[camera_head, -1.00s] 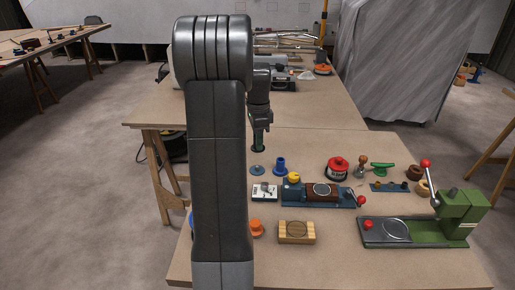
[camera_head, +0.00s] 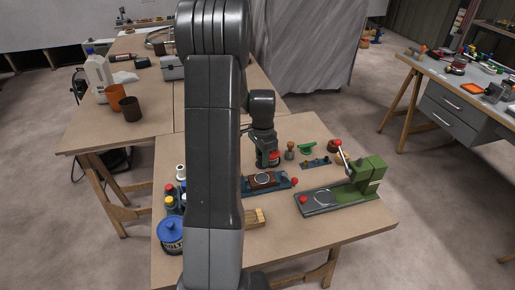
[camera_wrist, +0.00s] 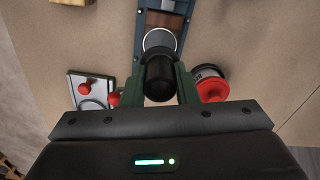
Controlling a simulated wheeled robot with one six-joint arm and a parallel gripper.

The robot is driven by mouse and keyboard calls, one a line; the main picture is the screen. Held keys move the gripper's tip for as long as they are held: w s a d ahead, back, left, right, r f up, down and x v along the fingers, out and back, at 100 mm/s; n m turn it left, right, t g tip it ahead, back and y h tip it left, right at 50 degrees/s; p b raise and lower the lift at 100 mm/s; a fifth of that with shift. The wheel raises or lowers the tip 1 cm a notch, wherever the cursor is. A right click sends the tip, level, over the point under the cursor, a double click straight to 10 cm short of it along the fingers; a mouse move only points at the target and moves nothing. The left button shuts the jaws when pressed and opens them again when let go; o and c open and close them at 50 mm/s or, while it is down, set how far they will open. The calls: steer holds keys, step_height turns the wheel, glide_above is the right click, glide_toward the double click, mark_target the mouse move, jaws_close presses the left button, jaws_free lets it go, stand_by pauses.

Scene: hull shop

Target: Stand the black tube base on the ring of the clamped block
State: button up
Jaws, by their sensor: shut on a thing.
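My gripper (camera_head: 267,161) is shut on a black tube base (camera_wrist: 158,78), which shows between the green fingers (camera_wrist: 160,85) in the wrist view. The brown block (camera_head: 261,180) sits clamped in a blue vise (camera_head: 284,182) and bears a pale ring (camera_head: 263,179). In the wrist view the ring (camera_wrist: 160,34) shows just past the tube, which covers part of it. In the head view my gripper is at the far side of the block. The gap between tube and ring cannot be told.
A wooden block (camera_head: 256,217) lies in front. A blue-lidded tub (camera_head: 171,234) stands at the left.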

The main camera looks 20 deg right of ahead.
steer(key=b, duration=0.4)
glide_above(262, 178)
steer(key=shift+f, duration=2.9)
steer(key=shift+f+b, duration=0.4)
steer(key=shift+f, duration=0.2)
steer(key=o, duration=0.7)
steer(key=shift+o, duration=0.2)
step_height(262, 178, up, 11)
steer(key=p, duration=0.7)
steer(key=shift+f, duration=0.1)
